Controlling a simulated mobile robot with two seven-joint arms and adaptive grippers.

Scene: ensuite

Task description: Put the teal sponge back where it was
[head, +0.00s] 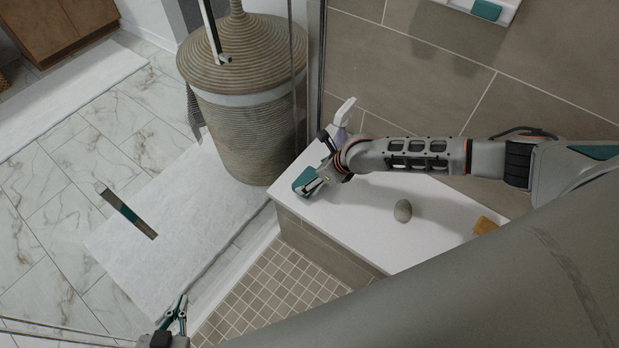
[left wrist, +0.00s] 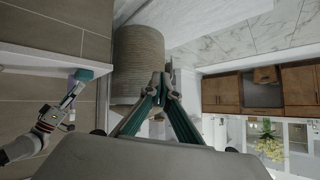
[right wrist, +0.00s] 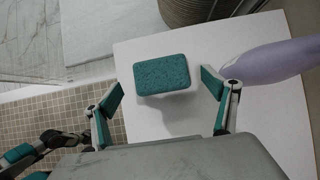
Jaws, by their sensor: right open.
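The teal sponge (head: 302,181) is at the left end of the white bench (head: 368,215). In the right wrist view the sponge (right wrist: 162,75) has a pale underside and a shadow near it; I cannot tell whether it touches the bench. My right gripper (head: 316,187) is open, with its fingers on either side of the sponge; in the right wrist view gaps show between the pads (right wrist: 164,95) and the sponge. The left wrist view also shows the sponge (left wrist: 84,74). My left gripper (head: 180,300) is away from the bench, its fingertips (left wrist: 164,88) together and empty.
A lavender spray bottle (head: 341,116) stands close behind my right gripper. A grey stone (head: 403,210) and an orange-tan block (head: 484,225) are further right on the bench. A lidded wicker basket (head: 245,130) stands beyond the bench's left end.

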